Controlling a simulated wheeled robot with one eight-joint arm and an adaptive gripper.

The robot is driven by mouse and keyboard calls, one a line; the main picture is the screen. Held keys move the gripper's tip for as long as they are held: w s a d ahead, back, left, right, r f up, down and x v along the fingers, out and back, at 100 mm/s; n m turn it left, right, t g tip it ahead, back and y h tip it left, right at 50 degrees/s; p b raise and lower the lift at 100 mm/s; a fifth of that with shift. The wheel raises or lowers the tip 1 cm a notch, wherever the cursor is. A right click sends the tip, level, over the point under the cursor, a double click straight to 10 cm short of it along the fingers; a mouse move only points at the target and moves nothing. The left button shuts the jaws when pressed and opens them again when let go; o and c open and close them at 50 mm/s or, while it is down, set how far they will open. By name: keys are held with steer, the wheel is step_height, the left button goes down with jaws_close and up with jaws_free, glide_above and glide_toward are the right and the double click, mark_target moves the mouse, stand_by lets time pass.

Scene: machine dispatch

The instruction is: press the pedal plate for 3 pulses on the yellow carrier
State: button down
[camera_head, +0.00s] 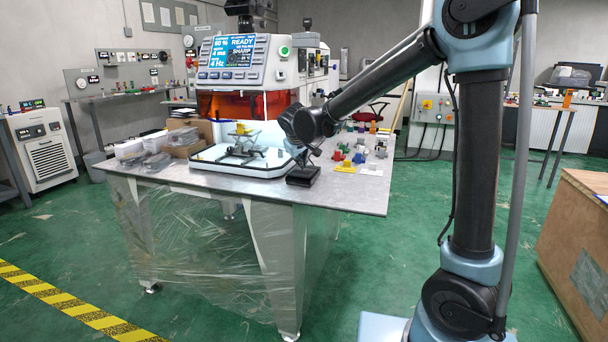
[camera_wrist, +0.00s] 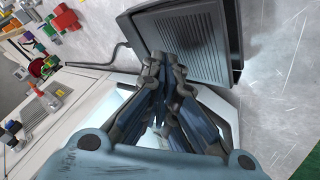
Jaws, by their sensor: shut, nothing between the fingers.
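The pedal plate (camera_head: 303,177) is a black block near the front edge of the metal table. In the wrist view its ribbed black face (camera_wrist: 207,35) fills the upper middle, with a cable leading left from it. My gripper (camera_head: 304,160) is just above the pedal, pointing down. In the wrist view my gripper (camera_wrist: 167,62) is shut and empty, its fingertips overlapping the pedal's lower left side. I cannot tell whether they touch it. A yellow carrier (camera_head: 241,129) sits on a small stand inside the white-rimmed tray of the machine.
The machine's panel (camera_head: 232,51) reads READY, 80 %, 4 ms and 4 Hz. The white-rimmed tray (camera_head: 231,172) lies left of the pedal. Several small coloured parts (camera_head: 359,157) stand on the table to the right. The table's front right corner (camera_head: 368,205) is bare.

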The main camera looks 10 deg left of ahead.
mark_target(301, 170)
steer(key=shift+r, duration=0.3)
steer(key=shift+w+r, duration=0.15)
steer(key=shift+r, duration=1.1)
steer(key=shift+w+r, duration=0.1)
steer(key=shift+r, duration=1.15)
steer(key=r, duration=0.3)
steer(key=shift+w+r, duration=0.25)
steer(key=shift+r, duration=0.1)
steer(key=shift+f, duration=0.15)
steer(key=shift+s+f, duration=0.15)
steer(key=shift+f, duration=1.3)
steer(key=shift+s+f, duration=0.15)
steer(key=shift+f, duration=1.25)
steer(key=shift+s+f, duration=0.15)
steer(key=shift+f, duration=1.3)
